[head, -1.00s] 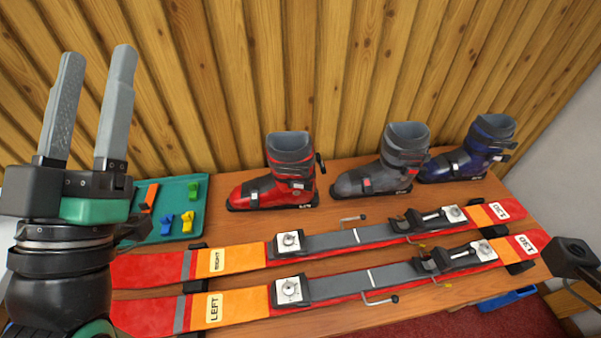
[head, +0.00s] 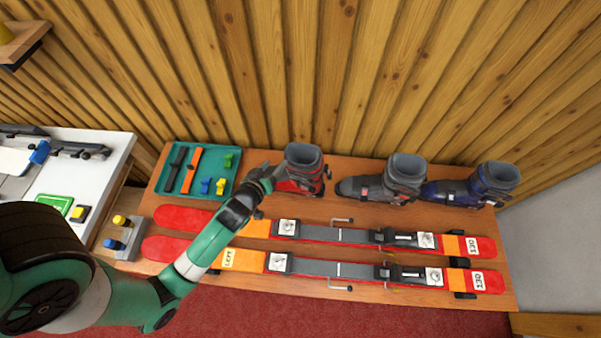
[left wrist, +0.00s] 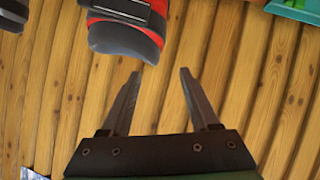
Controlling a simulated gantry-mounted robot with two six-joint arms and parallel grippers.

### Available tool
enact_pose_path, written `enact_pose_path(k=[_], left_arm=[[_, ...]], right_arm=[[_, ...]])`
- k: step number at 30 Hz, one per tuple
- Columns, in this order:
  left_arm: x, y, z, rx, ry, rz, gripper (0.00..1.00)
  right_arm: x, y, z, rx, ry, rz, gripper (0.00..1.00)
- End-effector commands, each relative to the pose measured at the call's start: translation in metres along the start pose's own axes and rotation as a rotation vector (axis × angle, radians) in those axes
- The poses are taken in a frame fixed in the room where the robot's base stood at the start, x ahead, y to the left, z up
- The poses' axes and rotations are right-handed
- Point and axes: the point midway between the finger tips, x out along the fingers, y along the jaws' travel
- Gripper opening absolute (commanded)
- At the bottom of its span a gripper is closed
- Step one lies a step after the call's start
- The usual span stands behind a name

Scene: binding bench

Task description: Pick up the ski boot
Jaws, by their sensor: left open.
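A red ski boot with a dark grey cuff (head: 306,160) stands upright at the back of the wooden bench. A grey boot (head: 402,178) and a blue boot (head: 490,182) stand to its right. My left gripper (head: 272,172) is at the left side of the red boot and partly covers its toe. In the left wrist view its fingers (left wrist: 161,73) are open with nothing between them, and the red boot's cuff (left wrist: 125,38) lies just beyond the tips. I cannot tell whether they touch. My right gripper is not in view.
Two red and orange skis (head: 345,236) lie along the bench in front of the boots. A teal tray (head: 210,150) with several coloured parts sits left of my gripper. A wood-panelled wall (head: 300,70) rises close behind the boots. A white table (head: 105,150) stands at the left.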

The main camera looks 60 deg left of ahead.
Motion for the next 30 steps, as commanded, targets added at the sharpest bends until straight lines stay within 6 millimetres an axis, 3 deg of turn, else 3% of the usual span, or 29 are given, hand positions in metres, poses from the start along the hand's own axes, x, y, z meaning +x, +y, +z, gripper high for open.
enact_pose_path(k=[6,14,21,30], left_arm=[[0.039,0.001,-0.001,0.000,0.002,0.001,0.62],[0.051,0.002,-0.001,0.001,0.002,0.002,0.62],[0.089,0.003,0.000,0.001,0.003,0.001,0.62],[0.096,0.004,0.000,0.001,0.003,0.003,0.62]], right_arm=[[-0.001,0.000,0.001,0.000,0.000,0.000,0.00],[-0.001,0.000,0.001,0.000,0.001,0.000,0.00],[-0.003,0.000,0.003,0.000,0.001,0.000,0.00],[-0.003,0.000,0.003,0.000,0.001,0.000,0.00]])
